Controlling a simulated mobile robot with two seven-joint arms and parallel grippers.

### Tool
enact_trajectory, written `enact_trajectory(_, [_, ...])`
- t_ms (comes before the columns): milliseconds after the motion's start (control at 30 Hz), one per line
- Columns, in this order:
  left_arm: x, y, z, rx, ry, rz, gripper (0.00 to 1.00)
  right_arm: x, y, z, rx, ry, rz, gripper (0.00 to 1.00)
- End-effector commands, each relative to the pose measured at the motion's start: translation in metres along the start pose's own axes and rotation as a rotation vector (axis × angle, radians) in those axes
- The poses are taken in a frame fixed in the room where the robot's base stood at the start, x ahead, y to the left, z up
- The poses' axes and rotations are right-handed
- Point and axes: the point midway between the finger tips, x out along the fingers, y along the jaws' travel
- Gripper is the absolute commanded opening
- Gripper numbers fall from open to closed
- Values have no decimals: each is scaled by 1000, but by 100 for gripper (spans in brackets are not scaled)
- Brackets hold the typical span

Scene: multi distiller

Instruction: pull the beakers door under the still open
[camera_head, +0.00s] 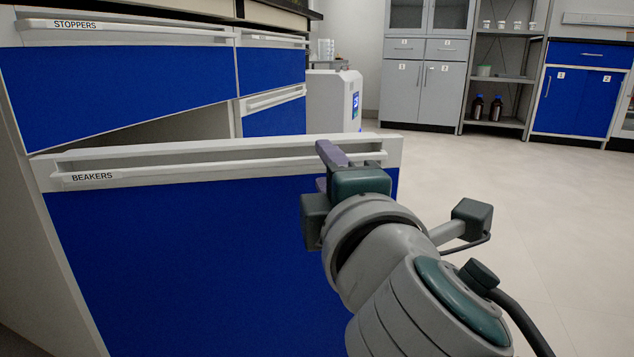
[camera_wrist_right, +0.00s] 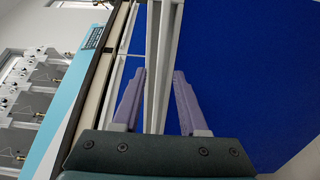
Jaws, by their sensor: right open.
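The beakers door (camera_head: 200,260) is a large blue front with a white top band and a label reading BEAKERS. It stands out from the cabinet, with a dark gap behind its top edge. Its long white bar handle (camera_head: 220,167) runs across the band. My right gripper (camera_head: 326,170) is at the right part of this handle. In the right wrist view the purple fingers of my right gripper (camera_wrist_right: 160,75) are spread, one on each side of a white bar, with visible space beside it. Contact with the bar cannot be told. My left gripper is not in view.
The stoppers drawer (camera_head: 130,85) is above, with smaller blue drawers to its right. A white unit with a screen (camera_head: 335,100) stands behind. Grey cabinets (camera_head: 420,90) and a shelf with brown bottles line the far wall. The floor (camera_head: 560,220) at right is clear.

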Motion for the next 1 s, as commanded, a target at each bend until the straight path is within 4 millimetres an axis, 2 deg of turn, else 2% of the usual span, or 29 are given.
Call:
enact_trajectory(67, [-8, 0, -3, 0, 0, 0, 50, -13, 2, 0, 2, 0, -4, 42])
enact_trajectory(300, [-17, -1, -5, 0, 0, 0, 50, -58, 1, 0, 2, 0, -5, 42])
enact_trajectory(500, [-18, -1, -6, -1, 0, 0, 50, -81, 0, 0, 1, 1, -3, 42])
enact_trajectory(867, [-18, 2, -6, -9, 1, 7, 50, -88, 0, 0, 0, 1, -1, 42])
enact_trajectory(1000, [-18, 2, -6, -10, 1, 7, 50, -87, -2, 2, 29, -2, -11, 29])
